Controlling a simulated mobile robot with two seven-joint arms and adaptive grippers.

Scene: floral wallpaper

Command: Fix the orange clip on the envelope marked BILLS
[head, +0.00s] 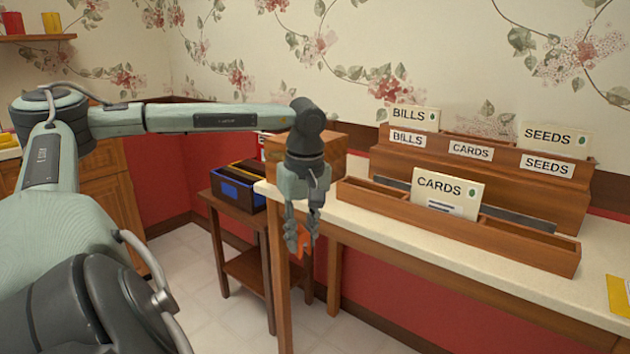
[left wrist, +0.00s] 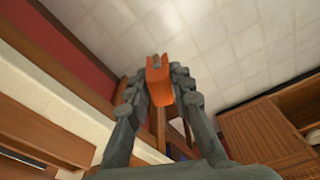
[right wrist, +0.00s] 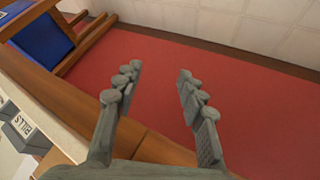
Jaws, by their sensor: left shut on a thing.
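The orange clip (head: 304,238) is between the fingers of my left gripper (head: 303,225), which is shut on it. It hangs beside the left end of the counter in the head view. In the left wrist view the clip (left wrist: 158,82) shows between the fingertips (left wrist: 157,88). The envelope marked BILLS (head: 414,117) stands upright in the back of the wooden rack, its lower part hidden behind the BILLS label. My right gripper (right wrist: 158,80) is open and empty in the right wrist view, out of the head view.
The wooden rack (head: 510,238) on the counter (head: 356,205) also holds a CARDS envelope (head: 446,192) and a SEEDS envelope (head: 553,138). A wooden box (head: 333,148) stands behind my left gripper. A dark box (head: 238,188) sits on the small side table (head: 212,200). A yellow item (head: 619,295) lies at right.

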